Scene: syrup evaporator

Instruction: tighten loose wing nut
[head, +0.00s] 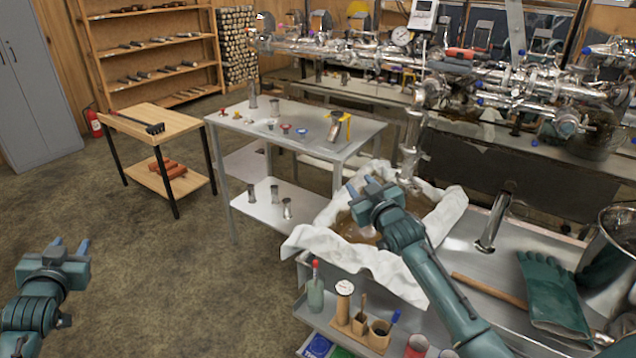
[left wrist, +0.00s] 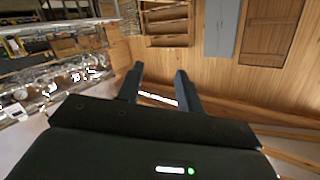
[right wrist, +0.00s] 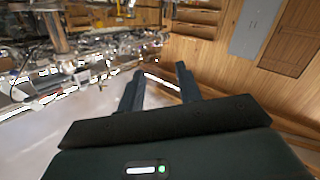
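The steel pipework (head: 490,80) of the evaporator runs across the upper right of the head view, with clamps and small blue-ended fittings on it. I cannot single out the loose wing nut; the fittings are too small to tell. My right gripper (head: 362,187) is open and empty, above a cloth-lined basin and below the pipework. Its parted fingers show in the right wrist view (right wrist: 160,80). My left gripper (head: 70,246) is open and empty over the floor at lower left, far from the pipework. Its parted fingers show in the left wrist view (left wrist: 158,78).
White cloth (head: 318,241) drapes the basin. Green gloves (head: 553,300) and a wooden handle (head: 490,292) lie on the steel counter at right, near a large pot (head: 612,240). A metal table (head: 350,138) holds small parts. Open floor lies at left.

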